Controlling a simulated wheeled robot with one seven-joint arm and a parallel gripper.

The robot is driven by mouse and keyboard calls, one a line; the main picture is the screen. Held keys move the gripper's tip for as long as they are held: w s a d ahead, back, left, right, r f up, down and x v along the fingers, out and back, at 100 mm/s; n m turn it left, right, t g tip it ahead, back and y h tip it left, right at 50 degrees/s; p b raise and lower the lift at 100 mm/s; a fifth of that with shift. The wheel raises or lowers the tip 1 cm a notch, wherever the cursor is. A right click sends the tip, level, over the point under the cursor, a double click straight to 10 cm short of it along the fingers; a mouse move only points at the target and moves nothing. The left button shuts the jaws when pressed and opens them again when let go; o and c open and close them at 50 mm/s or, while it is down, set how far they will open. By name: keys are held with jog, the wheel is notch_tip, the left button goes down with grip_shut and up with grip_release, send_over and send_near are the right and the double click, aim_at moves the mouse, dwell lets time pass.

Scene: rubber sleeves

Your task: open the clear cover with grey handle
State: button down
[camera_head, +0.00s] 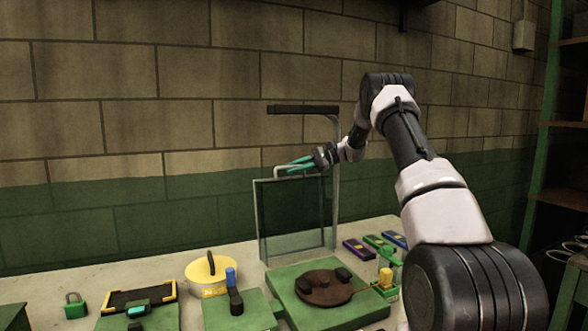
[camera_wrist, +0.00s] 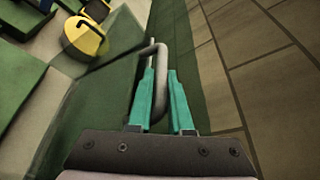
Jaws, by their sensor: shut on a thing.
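The clear cover (camera_head: 290,222) stands upright, a see-through panel in a thin grey frame, at the back of the bench in the head view. Its grey handle (camera_head: 279,172) is a bent bar at the cover's top edge. The handle (camera_wrist: 160,52) also shows in the wrist view, passing between the teal fingers. My gripper (camera_head: 299,163) reaches in from the right and is shut on the handle; it also shows in the wrist view (camera_wrist: 160,72). The fingers hide part of the handle. The cover's lower edge is partly hidden behind a green block.
A grey post with a dark bar (camera_head: 302,109) rises behind the cover. A green block with a brown disc (camera_head: 325,288), a yellow round pot (camera_head: 206,272) and a black-yellow tray (camera_head: 140,300) stand in front. The brick wall (camera_head: 140,130) is close behind.

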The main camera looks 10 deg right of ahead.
jog(key=s+d+r+n+t, duration=0.1)
jog(key=s+d+r+n, duration=0.1)
jog(key=s, duration=0.9)
jog(key=shift+s+d+y, duration=0.2)
jog(key=shift+s+y, duration=0.1)
jog(key=shift+s, duration=0.1)
jog(key=c, duration=0.8)
grip_release()
jog(key=shift+c, duration=0.2)
jog(key=v, duration=1)
jog(key=shift+d, duration=0.4)
jog(key=shift+s+r, duration=0.1)
